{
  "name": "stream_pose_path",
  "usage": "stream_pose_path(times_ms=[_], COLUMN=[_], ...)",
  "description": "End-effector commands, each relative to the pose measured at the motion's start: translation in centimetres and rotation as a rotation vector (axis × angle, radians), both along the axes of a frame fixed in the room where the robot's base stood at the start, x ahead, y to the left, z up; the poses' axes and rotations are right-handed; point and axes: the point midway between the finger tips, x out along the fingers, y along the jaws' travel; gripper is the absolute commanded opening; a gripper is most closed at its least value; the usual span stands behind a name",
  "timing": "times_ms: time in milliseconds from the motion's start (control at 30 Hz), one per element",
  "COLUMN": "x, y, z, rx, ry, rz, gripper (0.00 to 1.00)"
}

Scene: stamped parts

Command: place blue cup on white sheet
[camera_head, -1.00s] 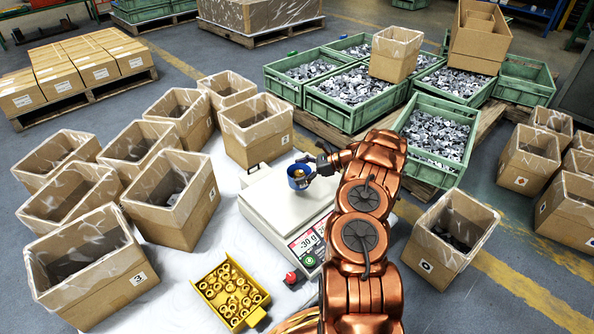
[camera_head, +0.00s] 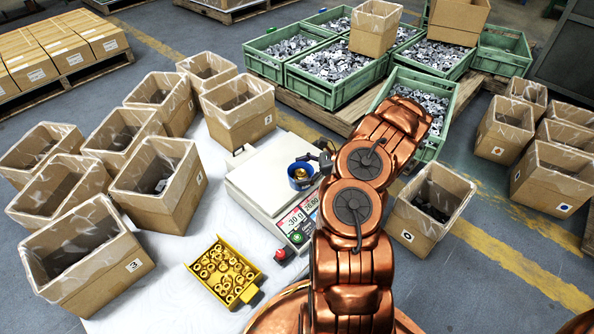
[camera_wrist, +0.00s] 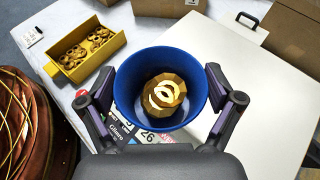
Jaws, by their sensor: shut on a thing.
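The blue cup (camera_head: 301,176) is in my gripper, with brass-coloured rings inside it. In the wrist view the cup (camera_wrist: 122,90) sits upright between the two fingers of my gripper (camera_wrist: 160,98), which are shut on its sides. In the head view my gripper (camera_head: 318,166) is over the right part of the scale's pan, and I cannot tell how high the cup is above it. The white sheet (camera_head: 200,305) lies on the floor under the scale, the yellow bin and several boxes. Its bare part shows around the yellow bin and left of the scale.
Lined cardboard boxes (camera_head: 160,185) crowd the left and back. A box (camera_head: 430,210) stands right of my arm.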

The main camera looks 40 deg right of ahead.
Motion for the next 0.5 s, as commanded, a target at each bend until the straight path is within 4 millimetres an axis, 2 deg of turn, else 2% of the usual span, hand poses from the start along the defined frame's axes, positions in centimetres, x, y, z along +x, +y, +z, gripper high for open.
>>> stream_pose_path(times_ms=[300,500], x=[7.5,11.4], y=[1.0,2.0], z=[7.1,11.7], rx=[-0.003,-0.001], ry=[-0.006,-0.005], rz=[-0.123,-0.207], gripper=[0.45,0.45])
